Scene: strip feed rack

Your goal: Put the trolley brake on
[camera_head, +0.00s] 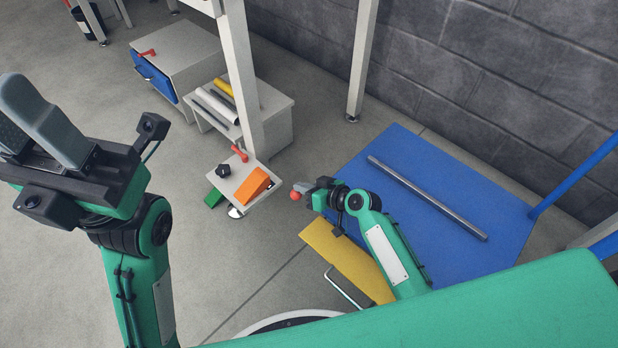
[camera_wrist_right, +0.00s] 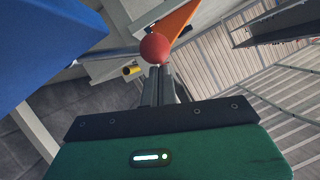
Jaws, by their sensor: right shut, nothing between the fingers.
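The trolley's blue deck (camera_head: 440,165) lies at the right of the head view, with blue posts (camera_head: 580,175) at its right; a blue surface (camera_wrist_right: 50,45) also fills the upper left of the wrist view. A red ball knob (camera_head: 295,195) sits just past the fingertips of my right gripper (camera_head: 310,189). In the wrist view the knob (camera_wrist_right: 155,48) is at the tips of the shut fingers (camera_wrist_right: 159,82), not between them; I cannot tell whether they touch it. The knob's stem is hidden. My left gripper (camera_head: 35,125) is raised at the left, apart from everything; its finger gap is unclear.
A steel bar (camera_head: 425,198) lies on the deck. A yellow panel (camera_head: 345,258) is at its near edge. Left of the knob, a small plate (camera_head: 232,183) holds an orange wedge (camera_head: 254,187), a black knob (camera_head: 223,170) and a red lever (camera_head: 240,154). A cabinet (camera_head: 180,55) stands behind.

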